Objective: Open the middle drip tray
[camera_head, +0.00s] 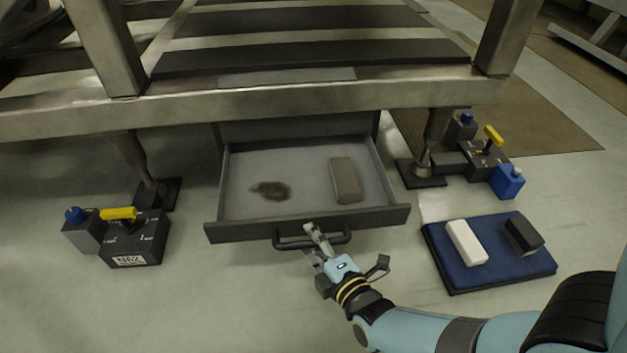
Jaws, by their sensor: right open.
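The drip tray (235,233) is a grey drawer under the metal frame, and it stands pulled out toward me. Inside it lie a dark stain (271,190) and a grey-brown block (345,180). A dark bar handle (290,243) is on its front. My right gripper (313,243) is at the handle, its fingers apart, one of them overlapping the bar in the picture. I cannot tell whether it touches the bar. My left gripper is not in view.
A blue mat (480,277) at the right holds a white block (466,242) and a black block (522,235). Dark valve boxes stand on the floor at the left (135,238) and right (485,158), beside the frame's feet. The floor left of my arm is clear.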

